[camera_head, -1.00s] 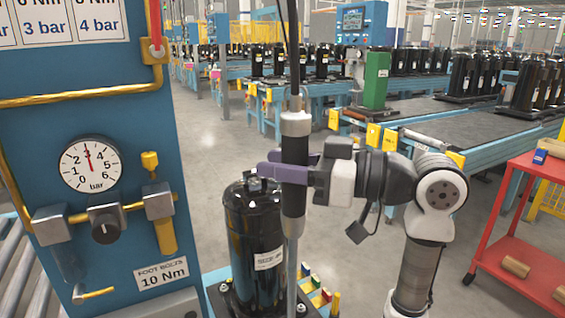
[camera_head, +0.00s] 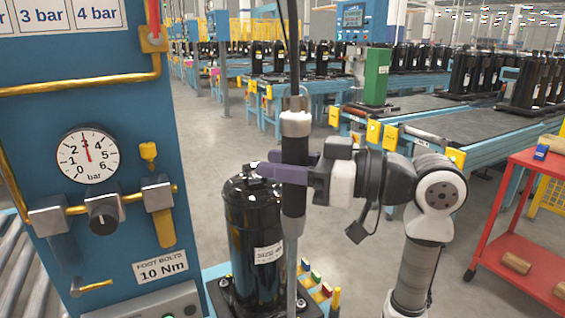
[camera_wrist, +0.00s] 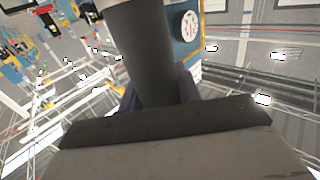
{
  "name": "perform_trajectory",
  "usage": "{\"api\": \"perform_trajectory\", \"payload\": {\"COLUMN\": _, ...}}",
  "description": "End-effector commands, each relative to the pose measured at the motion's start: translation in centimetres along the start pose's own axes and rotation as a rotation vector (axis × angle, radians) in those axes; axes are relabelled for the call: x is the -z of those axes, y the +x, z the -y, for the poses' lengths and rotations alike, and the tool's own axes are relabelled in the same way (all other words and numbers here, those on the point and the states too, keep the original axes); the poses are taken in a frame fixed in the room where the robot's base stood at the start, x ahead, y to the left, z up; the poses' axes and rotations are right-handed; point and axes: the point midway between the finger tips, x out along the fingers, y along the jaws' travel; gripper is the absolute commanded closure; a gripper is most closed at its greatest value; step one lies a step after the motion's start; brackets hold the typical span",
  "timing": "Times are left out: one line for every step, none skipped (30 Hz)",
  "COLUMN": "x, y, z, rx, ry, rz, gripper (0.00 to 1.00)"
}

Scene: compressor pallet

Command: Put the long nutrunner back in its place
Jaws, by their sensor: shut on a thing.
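The long nutrunner (camera_head: 294,200) hangs upright at the centre of the head view, with a black grip, a light grey collar on top and a thin grey shaft below. A cable runs up from its top. My gripper (camera_head: 278,172), with purple fingers, is shut around its black body from the right. In the wrist view the nutrunner's dark body (camera_wrist: 148,50) rises between the purple fingers. The nutrunner stands in front of a black compressor (camera_head: 250,235) and hides part of its right side. The shaft's lower end is hard to make out.
A blue panel (camera_head: 105,120) with a pressure gauge (camera_head: 88,156), valves and yellow pipes fills the left. Small coloured pieces (camera_head: 316,277) sit right of the compressor. A red cart (camera_head: 500,225) stands at the right. Conveyors with several compressors lie behind, across open floor.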

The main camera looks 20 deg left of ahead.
Motion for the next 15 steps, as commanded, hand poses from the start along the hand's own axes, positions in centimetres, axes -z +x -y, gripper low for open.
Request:
{"api": "perform_trajectory", "payload": {"x": 0.01, "y": -0.04, "z": 0.03, "rx": -0.001, "ry": -0.002, "rz": -0.004, "gripper": 1.0}}
{"api": "perform_trajectory", "payload": {"x": -0.04, "y": -0.04, "z": 0.03, "rx": -0.001, "ry": -0.002, "rz": -0.004, "gripper": 1.0}}
{"api": "perform_trajectory", "payload": {"x": -0.1, "y": -0.04, "z": 0.03, "rx": -0.001, "ry": -0.002, "rz": -0.004, "gripper": 1.0}}
{"api": "perform_trajectory", "payload": {"x": -0.15, "y": -0.04, "z": 0.03, "rx": -0.001, "ry": -0.002, "rz": -0.004, "gripper": 1.0}}
{"api": "perform_trajectory", "payload": {"x": -0.2, "y": -0.04, "z": 0.03, "rx": -0.001, "ry": -0.002, "rz": -0.004, "gripper": 1.0}}
{"api": "perform_trajectory", "payload": {"x": -0.27, "y": -0.04, "z": 0.03, "rx": -0.001, "ry": -0.002, "rz": -0.004, "gripper": 1.0}}
{"api": "perform_trajectory", "payload": {"x": -0.32, "y": -0.04, "z": 0.03, "rx": -0.001, "ry": -0.002, "rz": -0.004, "gripper": 1.0}}
{"api": "perform_trajectory", "payload": {"x": -0.37, "y": -0.04, "z": 0.03, "rx": -0.001, "ry": -0.002, "rz": -0.004, "gripper": 1.0}}
{"api": "perform_trajectory", "payload": {"x": -0.43, "y": -0.04, "z": 0.03, "rx": -0.001, "ry": -0.002, "rz": -0.004, "gripper": 1.0}}
{"api": "perform_trajectory", "payload": {"x": -0.49, "y": -0.04, "z": 0.03, "rx": -0.001, "ry": -0.002, "rz": -0.004, "gripper": 1.0}}
{"api": "perform_trajectory", "payload": {"x": -0.53, "y": -0.04, "z": 0.03, "rx": -0.001, "ry": -0.002, "rz": -0.004, "gripper": 1.0}}
{"api": "perform_trajectory", "payload": {"x": -0.6, "y": -0.04, "z": 0.03, "rx": -0.001, "ry": -0.002, "rz": -0.004, "gripper": 1.0}}
{"api": "perform_trajectory", "payload": {"x": -0.65, "y": -0.04, "z": 0.03, "rx": -0.001, "ry": -0.002, "rz": -0.004, "gripper": 1.0}}
{"api": "perform_trajectory", "payload": {"x": -0.7, "y": -0.04, "z": 0.02, "rx": -0.001, "ry": -0.002, "rz": -0.004, "gripper": 1.0}}
{"api": "perform_trajectory", "payload": {"x": -0.77, "y": -0.04, "z": 0.03, "rx": -0.001, "ry": -0.002, "rz": -0.004, "gripper": 1.0}}
